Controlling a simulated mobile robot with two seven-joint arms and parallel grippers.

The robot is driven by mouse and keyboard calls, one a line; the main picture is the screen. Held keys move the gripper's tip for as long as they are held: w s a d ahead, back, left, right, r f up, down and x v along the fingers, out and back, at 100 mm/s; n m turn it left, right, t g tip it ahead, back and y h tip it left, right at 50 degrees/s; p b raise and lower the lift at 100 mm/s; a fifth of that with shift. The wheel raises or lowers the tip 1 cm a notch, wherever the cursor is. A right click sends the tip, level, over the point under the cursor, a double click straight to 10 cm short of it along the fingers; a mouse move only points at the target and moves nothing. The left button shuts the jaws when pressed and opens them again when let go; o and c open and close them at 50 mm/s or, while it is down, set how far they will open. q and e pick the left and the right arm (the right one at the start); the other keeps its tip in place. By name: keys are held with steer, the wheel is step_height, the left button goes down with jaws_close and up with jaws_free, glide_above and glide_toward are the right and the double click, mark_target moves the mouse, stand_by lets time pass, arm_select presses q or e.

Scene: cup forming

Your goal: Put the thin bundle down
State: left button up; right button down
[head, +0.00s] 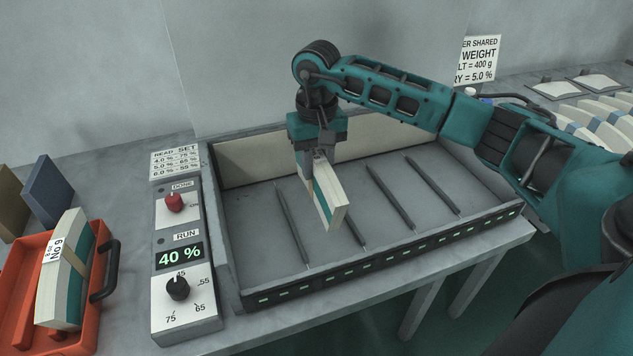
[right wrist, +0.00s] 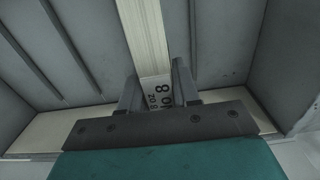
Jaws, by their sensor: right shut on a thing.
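My right gripper (head: 318,152) is shut on a thin bundle (head: 329,200), a pale stack of sheets with a green band. The bundle hangs edge-down over the grey tray (head: 240,222), between two of its thin divider bars. I cannot tell whether its lower edge touches the tray floor. In the right wrist view the bundle (right wrist: 146,30) runs away from between the two fingers (right wrist: 157,88), and a white label with an 8 shows on it. My left gripper is not in view.
A control panel (head: 181,232) with a red knob, a 40 % display and a black dial stands left of the tray. An orange crate (head: 88,335) with a thicker bundle labelled No 9 (head: 66,270) is at far left. Several pale bundles (head: 600,125) lie at far right.

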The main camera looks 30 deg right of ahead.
mark_target(316, 184)
steer(key=shift+f, duration=2.4)
steer(key=shift+f, duration=0.2)
steer(key=c, duration=0.8)
jaws_free()
step_height(316, 184, up, 12)
steer(key=shift+r, duration=0.2)
